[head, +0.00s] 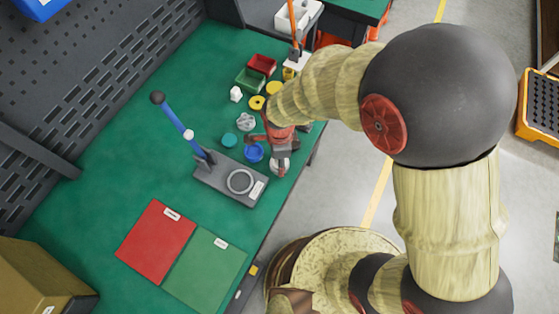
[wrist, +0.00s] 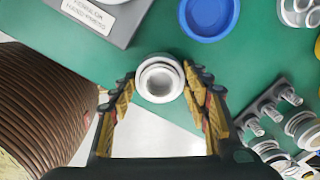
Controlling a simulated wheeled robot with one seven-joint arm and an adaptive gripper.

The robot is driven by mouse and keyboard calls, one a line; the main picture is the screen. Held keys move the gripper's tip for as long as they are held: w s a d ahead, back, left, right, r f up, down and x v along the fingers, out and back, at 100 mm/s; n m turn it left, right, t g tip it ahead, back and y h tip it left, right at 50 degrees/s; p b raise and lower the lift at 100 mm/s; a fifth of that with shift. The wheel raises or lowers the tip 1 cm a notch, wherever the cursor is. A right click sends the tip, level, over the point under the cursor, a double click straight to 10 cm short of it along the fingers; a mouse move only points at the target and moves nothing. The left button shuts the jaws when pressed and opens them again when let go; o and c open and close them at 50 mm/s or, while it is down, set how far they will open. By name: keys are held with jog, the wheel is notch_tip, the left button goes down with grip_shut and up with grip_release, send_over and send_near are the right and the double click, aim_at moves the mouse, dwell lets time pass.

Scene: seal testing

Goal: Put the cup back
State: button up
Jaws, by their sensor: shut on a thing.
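A small round white-grey cup (wrist: 160,78) sits between my fingertips in the wrist view, seen from above with its ringed top showing. My gripper (wrist: 158,88) is shut on it, one finger on each side. In the head view my gripper (head: 281,152) is over the bench's front edge, and the cup (head: 280,168) shows just below it. A blue round dish (head: 254,152) lies just left of the gripper and also shows in the wrist view (wrist: 208,15). I cannot tell whether the cup touches the bench.
A grey hand press (head: 226,182) with a blue lever stands left of the gripper. A red mat (head: 155,240) and a green mat (head: 206,262) lie nearer. Red (head: 262,64) and green (head: 249,79) bins and several small parts are behind. The left of the green bench is clear.

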jog(key=shift+f, duration=0.1)
jog(key=o, duration=1.1)
jog(key=w+d+r+n+t+p, duration=0.1)
jog(key=d+r+n+p, duration=0.15)
jog(key=r, duration=0.75)
jog(key=d+r+n+p, duration=0.1)
jog(key=d+r, duration=0.3)
jog(key=r, duration=0.6)
jog(key=s+d+r+n+t, duration=0.1)
jog(key=s+d+r+n, duration=0.2)
jog(key=d+r+n, duration=0.1)
jog(key=s+d+r+n+t, duration=0.2)
jog(key=d+r+n, duration=0.2)
jog(key=d+r, duration=0.2)
jog(key=s+d+r+n+t, duration=0.1)
jog(key=s+d+r+n, duration=0.2)
jog(key=d, duration=0.3)
jog(key=shift+s+d+r+n+t, duration=0.15)
jog(key=shift+r+n, duration=0.1)
jog(key=shift+r, duration=0.2)
jog(key=shift+s+a+r+n+t, duration=0.1)
jog(key=shift+s+r+n+t, duration=0.1)
jog(key=shift+r, duration=0.25)
jog(key=shift+w, duration=0.1)
